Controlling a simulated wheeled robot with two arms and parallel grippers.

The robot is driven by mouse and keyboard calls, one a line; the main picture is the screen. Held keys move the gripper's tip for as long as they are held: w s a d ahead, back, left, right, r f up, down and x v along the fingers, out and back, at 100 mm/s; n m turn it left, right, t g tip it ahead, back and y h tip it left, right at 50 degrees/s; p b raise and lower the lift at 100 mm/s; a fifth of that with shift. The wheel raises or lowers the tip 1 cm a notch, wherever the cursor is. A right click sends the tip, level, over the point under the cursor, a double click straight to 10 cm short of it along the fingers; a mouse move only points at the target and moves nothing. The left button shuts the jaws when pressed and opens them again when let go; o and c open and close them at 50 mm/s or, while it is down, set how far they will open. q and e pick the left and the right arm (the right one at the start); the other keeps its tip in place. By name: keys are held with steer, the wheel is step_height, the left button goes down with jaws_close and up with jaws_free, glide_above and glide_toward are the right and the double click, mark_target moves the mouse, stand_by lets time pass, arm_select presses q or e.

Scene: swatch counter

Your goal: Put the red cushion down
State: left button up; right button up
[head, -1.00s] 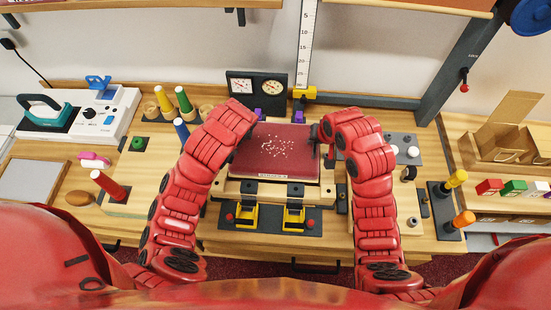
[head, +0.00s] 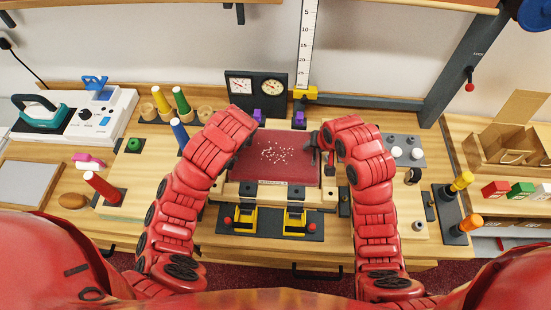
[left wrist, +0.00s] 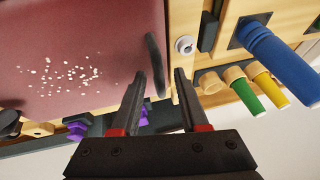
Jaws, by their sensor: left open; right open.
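The red cushion (head: 285,160), a flat dark red square with white specks, lies level on the wooden fixture (head: 330,199) at the middle of the counter. It also shows in the left wrist view (left wrist: 75,55), with a black handle (left wrist: 154,60) on its side edge. My left gripper (left wrist: 160,74) is open, its two fingertips on either side of that handle. In the head view my left arm hides most of it. My right gripper (head: 317,141) is open at the cushion's right edge. The right-hand handle is hard to make out.
Two yellow clamps (head: 245,219) stand in front of the fixture. Behind it are a dark two-dial box (head: 255,88) and an upright ruler (head: 306,50).

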steer(key=shift+s+d+r, duration=0.1)
steer(key=shift+d+r, duration=0.05)
steer(key=shift+r, duration=0.4)
arm_select(q)
steer(key=v, duration=0.7)
arm_select(e)
steer(key=v, duration=1)
steer(key=shift+s+r, duration=0.3)
steer(key=shift+r, duration=0.05)
